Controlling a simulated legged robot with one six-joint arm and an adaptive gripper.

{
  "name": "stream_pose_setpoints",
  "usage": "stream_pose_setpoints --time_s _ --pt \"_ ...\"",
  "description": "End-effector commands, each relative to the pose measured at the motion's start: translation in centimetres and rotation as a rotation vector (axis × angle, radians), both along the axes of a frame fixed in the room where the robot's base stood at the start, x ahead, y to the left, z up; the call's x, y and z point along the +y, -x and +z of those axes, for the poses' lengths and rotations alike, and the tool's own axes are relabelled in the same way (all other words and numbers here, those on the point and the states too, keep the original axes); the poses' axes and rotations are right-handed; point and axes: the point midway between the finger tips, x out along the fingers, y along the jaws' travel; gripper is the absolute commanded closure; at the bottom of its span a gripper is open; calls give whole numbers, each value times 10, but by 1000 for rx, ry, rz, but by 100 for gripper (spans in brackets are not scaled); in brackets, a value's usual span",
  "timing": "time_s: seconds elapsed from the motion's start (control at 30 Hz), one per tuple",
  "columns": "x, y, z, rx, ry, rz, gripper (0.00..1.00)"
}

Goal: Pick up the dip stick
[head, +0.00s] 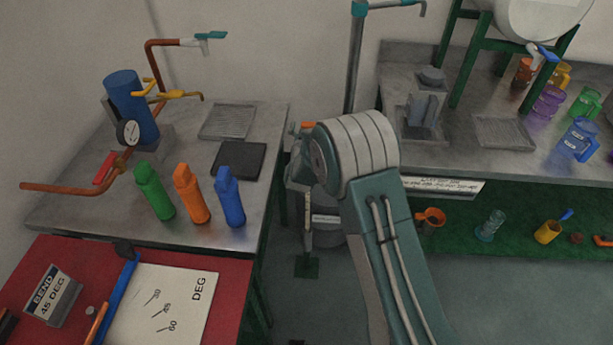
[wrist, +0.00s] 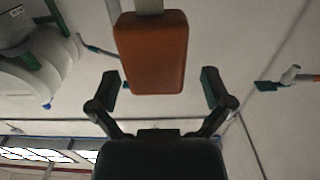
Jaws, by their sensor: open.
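In the wrist view an orange block-shaped handle (wrist: 152,52), likely the dip stick's, sits between and ahead of the two fingers of my gripper (wrist: 160,84). A pale shaft runs from its far end to the picture's top edge. The fingers are spread, with a visible gap on each side of the handle. In the head view a small orange piece (head: 309,125) shows beside my arm's wrist, probably the same handle. My gripper is mostly hidden behind my arm there. A grey drum (head: 327,222) with a label stands below, partly covered by my arm.
The left metal bench (head: 80,205) holds a blue cylinder (head: 131,105) with a gauge, copper pipes and green, orange and blue bottles. The right bench (head: 460,145) holds colored jugs and a grey device. A tall pipe (head: 354,60) rises behind my arm. Floor shows between the benches.

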Motion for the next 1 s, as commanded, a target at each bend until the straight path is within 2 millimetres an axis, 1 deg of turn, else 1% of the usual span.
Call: stream_pose_setpoints --time_s 0.07,0.27,0.3,0.37,0.4,0.47,0.5,0.83,1.0 --pt "0 -4 0 0 0 0 0" --pt "3 -4 -1 0 3 1 0" --pt "3 -4 -1 1 3 1 18" --pt "3 -4 -1 0 3 1 45" --pt "3 -3 -1 0 3 1 62" --pt "3 -3 -1 0 3 0 89" --pt "3 -3 -1 0 3 0 100" --pt "1 -4 1 -1 1 0 100" --pt "3 -4 13 -3 0 0 100"
